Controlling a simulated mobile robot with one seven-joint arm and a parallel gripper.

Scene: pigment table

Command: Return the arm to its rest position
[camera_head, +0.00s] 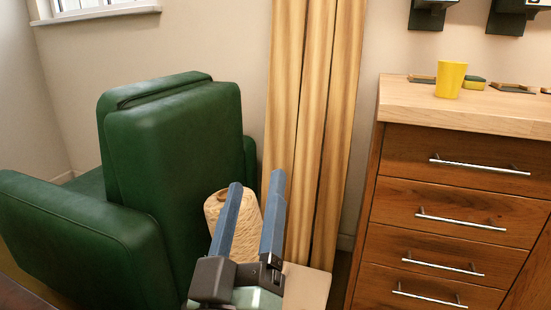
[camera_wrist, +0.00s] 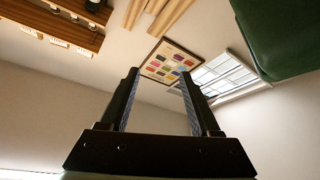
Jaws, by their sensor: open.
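My gripper (camera_head: 254,193) shows at the lower middle of the head view, with its two blue-grey fingers pointing up and spread apart. Nothing is between the fingers. In the wrist view my gripper (camera_wrist: 164,80) is also open and empty, and the camera looks across the room at a tilt.
A green armchair (camera_head: 180,150) stands at the left. Wooden planks (camera_head: 318,110) lean on the wall behind my gripper. A drawer cabinet (camera_head: 440,215) at the right bears a yellow cup (camera_head: 450,80). A framed colour chart (camera_wrist: 168,62) and a window (camera_wrist: 220,76) show in the wrist view.

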